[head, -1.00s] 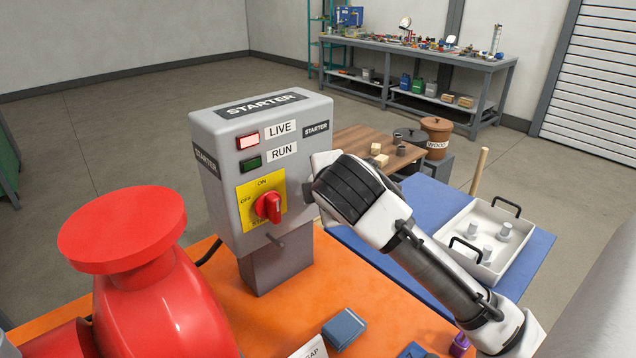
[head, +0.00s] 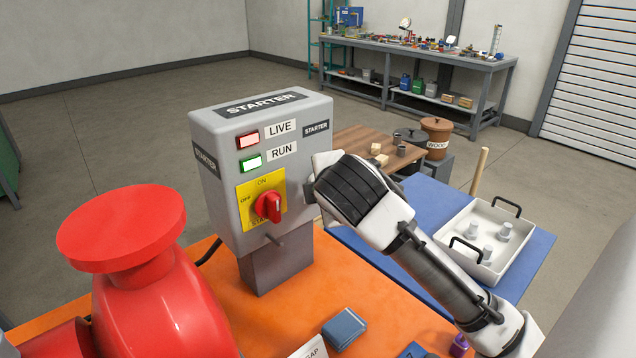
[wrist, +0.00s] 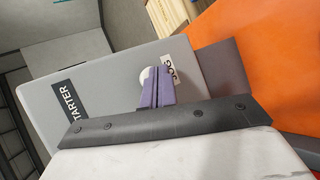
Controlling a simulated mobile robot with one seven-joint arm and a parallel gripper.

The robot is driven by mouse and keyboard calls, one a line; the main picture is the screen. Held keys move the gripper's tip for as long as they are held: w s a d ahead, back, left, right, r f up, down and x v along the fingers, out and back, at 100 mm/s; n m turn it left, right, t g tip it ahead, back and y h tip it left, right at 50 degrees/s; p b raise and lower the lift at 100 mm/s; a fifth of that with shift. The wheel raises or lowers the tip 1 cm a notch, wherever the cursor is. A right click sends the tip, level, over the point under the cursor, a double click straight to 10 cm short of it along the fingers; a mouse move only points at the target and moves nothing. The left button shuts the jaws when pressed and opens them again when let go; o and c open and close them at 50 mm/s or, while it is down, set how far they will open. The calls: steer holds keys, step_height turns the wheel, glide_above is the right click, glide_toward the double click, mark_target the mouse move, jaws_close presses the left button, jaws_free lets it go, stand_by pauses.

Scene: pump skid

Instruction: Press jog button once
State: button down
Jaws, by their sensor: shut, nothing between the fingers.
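The grey starter box (head: 222,170) stands on a post on the orange skid, with a red LIVE lamp (head: 248,140) and a RUN lamp (head: 251,162) that glows green. A red rotary switch (head: 268,207) sits on its yellow plate. In the wrist view, the side of the box carries a round pale jog button (wrist: 148,76) beside a partly covered JOG label (wrist: 181,62). My gripper (wrist: 158,82) is shut, its purple fingertips over the button and seemingly against it; they hide part of it.
A red pump with a round flange (head: 122,228) stands left of the box. A blue block (head: 344,328) lies on the orange skid. At the right, a white tray (head: 462,232) with grey parts rests on a blue surface. A wooden table (head: 362,143) is behind my wrist.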

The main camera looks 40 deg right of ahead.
steer(key=shift+s, duration=0.4)
steer(key=shift+s, duration=0.1)
steer(key=s, duration=0.4)
steer(key=shift+s+d+b, duration=0.25)
steer(key=shift+s+b, duration=0.1)
steer(key=shift+s, duration=0.05)
stand_by(0.7)
